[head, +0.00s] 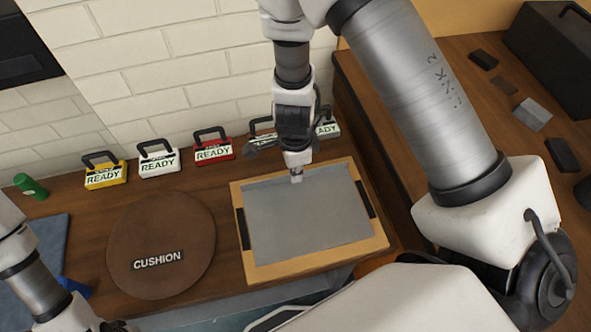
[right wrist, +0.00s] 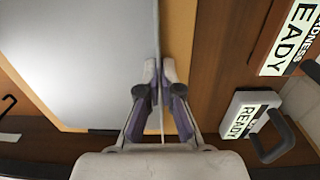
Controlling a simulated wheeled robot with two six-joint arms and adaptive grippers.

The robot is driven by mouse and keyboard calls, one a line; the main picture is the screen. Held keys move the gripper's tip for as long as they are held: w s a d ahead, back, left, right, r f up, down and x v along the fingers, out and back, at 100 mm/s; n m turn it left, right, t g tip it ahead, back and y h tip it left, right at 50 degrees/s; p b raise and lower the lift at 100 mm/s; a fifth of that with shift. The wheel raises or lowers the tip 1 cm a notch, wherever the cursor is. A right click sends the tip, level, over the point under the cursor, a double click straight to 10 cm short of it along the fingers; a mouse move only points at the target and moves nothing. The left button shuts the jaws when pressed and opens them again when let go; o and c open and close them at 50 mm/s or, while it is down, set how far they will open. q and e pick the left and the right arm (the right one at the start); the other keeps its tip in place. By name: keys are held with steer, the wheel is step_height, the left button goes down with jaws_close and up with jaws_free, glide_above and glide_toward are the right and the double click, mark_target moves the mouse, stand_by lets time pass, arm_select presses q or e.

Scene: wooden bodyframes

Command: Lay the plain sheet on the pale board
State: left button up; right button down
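The plain grey sheet (head: 310,222) spreads over the pale board (head: 315,265), within its wooden border in the head view. The sheet's far edge looks bent up near my right gripper (head: 296,177). In the right wrist view the fingers of my right gripper (right wrist: 160,68) are closed together on the thin edge of the sheet (right wrist: 85,60); the board's border (right wrist: 181,45) shows beside it. Whether the whole sheet touches the board cannot be told. My left arm comes in at the lower left; its gripper is beyond the picture edge.
A round brown cushion (head: 160,235) lies left of the board. Yellow (head: 105,175), white (head: 159,161) and red (head: 214,150) READY tags stand along the wall, with others partly behind my right arm. A green cylinder (head: 30,186) is far left. A dark box (head: 560,45) stands far right.

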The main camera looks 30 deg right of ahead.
steer(key=c, duration=0.7)
jaws_free()
step_height(320, 180, up, 7)
steer(key=p, duration=0.7)
stand_by(0.5)
